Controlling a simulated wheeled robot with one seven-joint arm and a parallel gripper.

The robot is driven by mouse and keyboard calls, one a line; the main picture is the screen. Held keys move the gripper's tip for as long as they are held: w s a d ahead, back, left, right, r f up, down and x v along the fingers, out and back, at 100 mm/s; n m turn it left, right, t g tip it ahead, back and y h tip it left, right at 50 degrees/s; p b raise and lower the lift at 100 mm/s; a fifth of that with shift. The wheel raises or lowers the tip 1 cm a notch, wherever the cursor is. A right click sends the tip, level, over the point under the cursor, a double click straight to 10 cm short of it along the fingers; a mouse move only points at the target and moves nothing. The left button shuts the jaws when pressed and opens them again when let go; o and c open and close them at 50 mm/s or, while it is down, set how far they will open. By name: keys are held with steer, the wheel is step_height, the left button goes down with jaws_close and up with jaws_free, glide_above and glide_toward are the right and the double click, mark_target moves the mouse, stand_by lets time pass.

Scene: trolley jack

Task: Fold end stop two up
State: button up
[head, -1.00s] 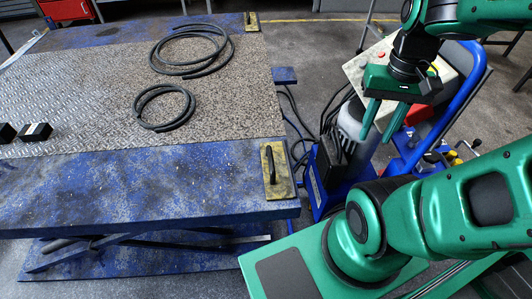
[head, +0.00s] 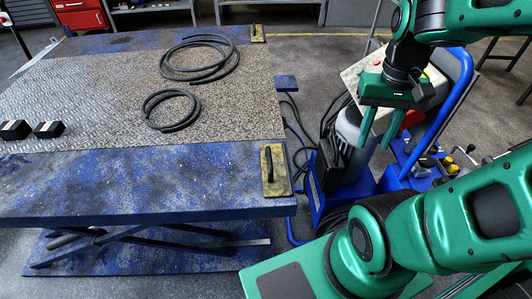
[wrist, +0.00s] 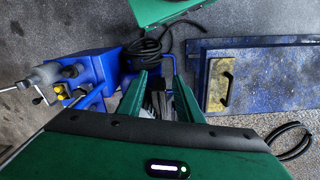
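The near plate (head: 283,182) is at the table's near right corner, and the far plate (head: 257,32) is at the far right corner. I cannot tell which one is number two. A plate with a handle also shows at the right in the wrist view (wrist: 219,92). My gripper (head: 375,138) is open and empty, pointing down to the right of the table, apart from both plates. Its two green fingers also show in the wrist view (wrist: 159,82).
Two black hose coils (head: 203,57) (head: 171,110) and two black blocks (head: 15,130) (head: 48,129) lie on the tabletop. A blue trolley unit (head: 425,165) with a handle and control box stands under my gripper, right of the table. Floor beyond the trolley is open.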

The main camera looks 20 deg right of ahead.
steer(key=w+a, duration=0.3)
steer(key=w, duration=0.4)
steer(key=n+h, duration=0.2)
steer(key=n, duration=0.1)
glide_toward(268, 157)
steer(key=f, duration=0.2)
steer(key=d+f, duration=0.1)
steer(key=f, duration=0.5)
steer(key=shift+s+d, duration=0.15)
steer(key=shift+d, duration=0.2)
steer(key=shift+r, duration=0.1)
jaws_close()
